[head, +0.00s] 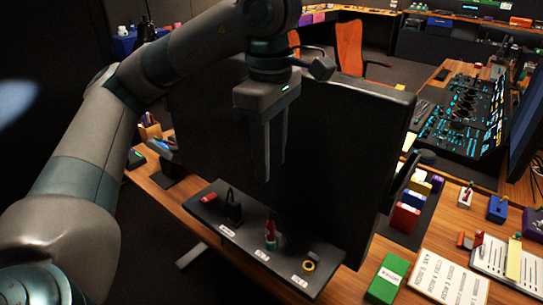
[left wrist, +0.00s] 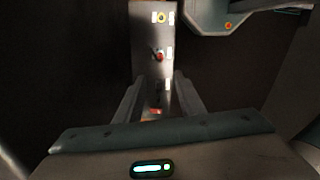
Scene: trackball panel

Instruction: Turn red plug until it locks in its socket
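The left wrist view shows the two fingers (left wrist: 158,85) spread on either side of the strip.
A black plug (head: 233,210) and a flat red piece (head: 208,198) are left of the red plug; a yellow ring (head: 308,266) is to its right. A large black monitor (head: 345,150) stands right behind the strip. A green box (head: 387,279) lies at right.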

